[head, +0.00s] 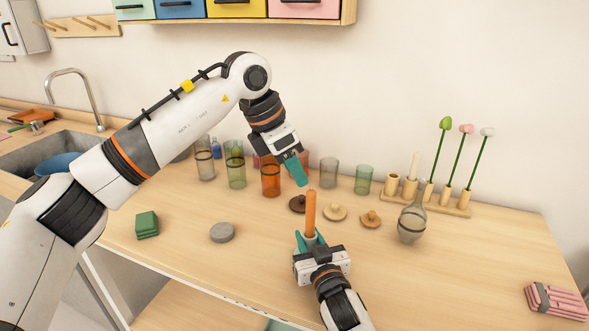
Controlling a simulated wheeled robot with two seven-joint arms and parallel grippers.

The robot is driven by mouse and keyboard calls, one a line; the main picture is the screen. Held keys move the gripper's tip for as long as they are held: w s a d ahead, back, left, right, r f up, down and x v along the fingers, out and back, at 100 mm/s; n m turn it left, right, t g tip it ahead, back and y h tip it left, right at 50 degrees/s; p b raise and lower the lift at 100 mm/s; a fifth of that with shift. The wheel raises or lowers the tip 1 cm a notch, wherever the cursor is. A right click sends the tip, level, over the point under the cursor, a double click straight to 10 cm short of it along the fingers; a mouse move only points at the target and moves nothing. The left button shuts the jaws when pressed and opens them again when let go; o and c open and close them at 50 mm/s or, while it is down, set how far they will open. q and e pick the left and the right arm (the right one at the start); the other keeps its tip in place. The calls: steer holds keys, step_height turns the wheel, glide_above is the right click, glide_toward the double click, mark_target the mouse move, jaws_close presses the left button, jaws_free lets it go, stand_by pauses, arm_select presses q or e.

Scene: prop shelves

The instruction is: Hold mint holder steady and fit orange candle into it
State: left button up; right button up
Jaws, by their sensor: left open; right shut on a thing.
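The orange candle (310,211) stands upright just above my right gripper (311,239). The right gripper's teal fingers are shut on a small pale piece at the candle's foot, which I take to be the mint holder (310,237); it is mostly hidden by the fingers. The candle's lower end meets the holder, but I cannot tell how deep it sits. My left gripper (296,170) is open and empty. Its teal fingertips point down, just above and left of the candle's top, apart from it.
Glass tumblers, including an orange one (270,177), stand behind. Wooden lids (334,212) lie behind the candle. A grey flask (411,224) and a wooden rack (456,208) with flowers are to the right. A grey disc (222,232) and green block (147,225) lie left.

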steer(key=o, duration=1.2)
